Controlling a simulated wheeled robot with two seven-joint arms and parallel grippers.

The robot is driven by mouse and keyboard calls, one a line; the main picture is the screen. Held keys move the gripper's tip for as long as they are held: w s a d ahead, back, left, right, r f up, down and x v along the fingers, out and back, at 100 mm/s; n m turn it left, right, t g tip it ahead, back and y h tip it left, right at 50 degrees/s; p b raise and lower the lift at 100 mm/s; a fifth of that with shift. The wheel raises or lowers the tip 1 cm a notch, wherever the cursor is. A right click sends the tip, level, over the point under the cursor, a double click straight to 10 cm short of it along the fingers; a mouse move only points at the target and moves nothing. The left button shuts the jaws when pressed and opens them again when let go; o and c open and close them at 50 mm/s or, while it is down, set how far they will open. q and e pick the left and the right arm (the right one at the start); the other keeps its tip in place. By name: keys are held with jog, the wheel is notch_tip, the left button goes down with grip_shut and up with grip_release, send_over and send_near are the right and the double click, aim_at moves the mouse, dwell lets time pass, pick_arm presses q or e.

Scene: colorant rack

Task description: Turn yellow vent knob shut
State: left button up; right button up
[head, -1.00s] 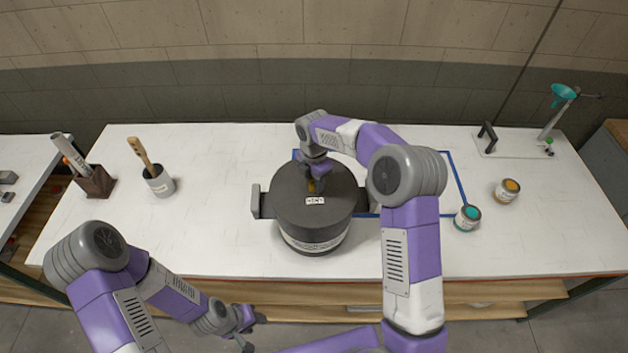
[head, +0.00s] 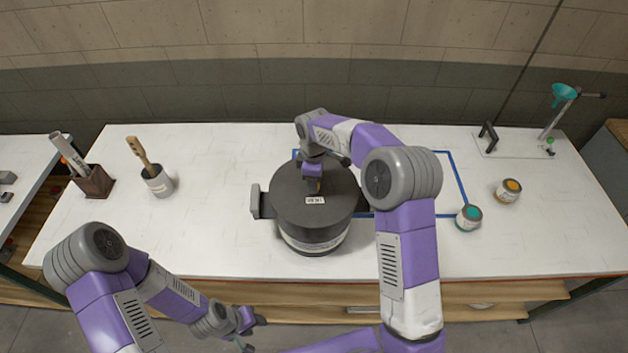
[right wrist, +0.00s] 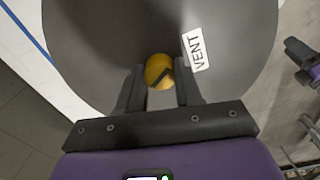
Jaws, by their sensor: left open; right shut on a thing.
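A dark grey round pot (head: 310,207) with side handles stands on the white table. On its lid is a yellow vent knob (right wrist: 157,68) with a dark line across its top, beside a white VENT label (right wrist: 195,49); the label also shows in the head view (head: 315,200). My right gripper (right wrist: 160,84) points down at the lid and is shut on the yellow knob, one finger on each side. In the head view my right gripper (head: 313,186) hides most of the knob. My left gripper (head: 248,330) is open and empty, low in front of the table edge.
A teal can (head: 468,217) and an orange can (head: 508,190) stand at right, a stand with a teal funnel (head: 564,91) behind. A brush cup (head: 158,182) and a brown holder (head: 95,182) are at left.

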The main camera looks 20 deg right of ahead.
jog(key=m, duration=0.6)
jog(key=shift+r, duration=0.15)
jog(key=shift+m, duration=0.3)
jog(key=o, duration=1)
jog(key=shift+o, duration=0.2)
notch_tip(320, 180, up, 8)
jog(key=shift+f+b, duration=0.25)
jog(key=shift+b, duration=0.1)
